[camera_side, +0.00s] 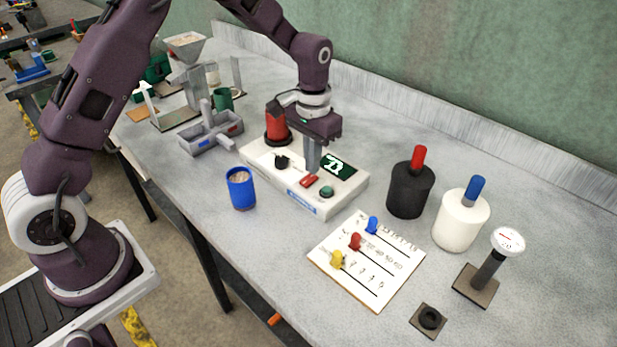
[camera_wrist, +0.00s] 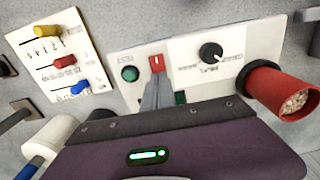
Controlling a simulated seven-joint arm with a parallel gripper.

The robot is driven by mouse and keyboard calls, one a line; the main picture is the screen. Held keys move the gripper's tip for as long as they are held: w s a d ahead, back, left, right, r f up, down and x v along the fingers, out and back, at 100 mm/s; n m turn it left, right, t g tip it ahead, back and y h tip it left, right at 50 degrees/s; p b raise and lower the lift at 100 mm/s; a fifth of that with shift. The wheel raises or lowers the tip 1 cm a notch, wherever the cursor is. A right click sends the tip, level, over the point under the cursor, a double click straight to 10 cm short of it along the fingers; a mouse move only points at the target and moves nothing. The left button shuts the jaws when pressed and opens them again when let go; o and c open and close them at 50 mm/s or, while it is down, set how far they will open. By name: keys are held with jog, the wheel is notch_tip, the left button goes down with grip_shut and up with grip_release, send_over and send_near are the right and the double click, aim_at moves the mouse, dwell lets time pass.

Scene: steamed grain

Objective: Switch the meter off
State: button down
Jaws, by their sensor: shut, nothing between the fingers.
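The meter is a white box (camera_side: 262,160) with a black knob (camera_side: 282,162), a red switch (camera_side: 309,181), a green button (camera_side: 326,191) and a dark green display (camera_side: 338,166). The display shows pale characters, too unclear to read fully. My gripper (camera_side: 312,171) is shut and empty, pointing down over the meter's top, close to the red switch. In the wrist view the shut fingertips (camera_wrist: 156,85) lie just below the red switch (camera_wrist: 156,63) in the picture. I cannot tell whether they touch it. The fingers hide most of the display there.
A red cup of grain (camera_side: 278,128) stands at the meter's far-left end. A blue cup of grain (camera_side: 240,188) stands in front. A slider board (camera_side: 367,262), black bottle (camera_side: 409,193), white bottle (camera_side: 460,221) and dial gauge (camera_side: 490,268) are to the right.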

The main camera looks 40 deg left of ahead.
jog(key=shift+f, duration=0.8)
jog(key=shift+r, duration=3.55)
